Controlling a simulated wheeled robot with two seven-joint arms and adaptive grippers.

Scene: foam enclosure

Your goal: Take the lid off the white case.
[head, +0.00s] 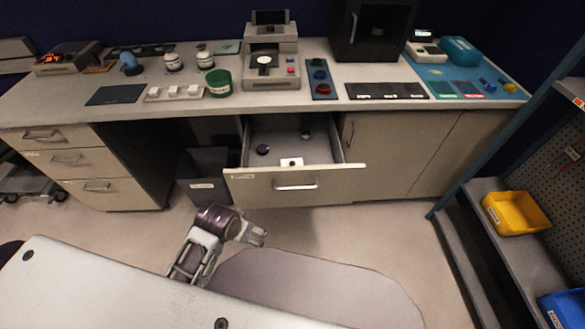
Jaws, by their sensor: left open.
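A small white block-like item (291,162) with a dark spot on it lies at the front of the open drawer (330,150). It may be the white case, but it is too small here to tell, and I cannot make out a lid. My left gripper (261,236) is in front of and below the drawer, apart from it, over the floor. It is open and appears empty. My right gripper is out of view.
Small dark round items (262,150) also lie in the drawer. The counter (330,75) above holds a green tub (218,83), white jars (173,62), a grey machine (270,60) and a black cabinet (375,30). A grey bin (203,176) stands left of the drawer.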

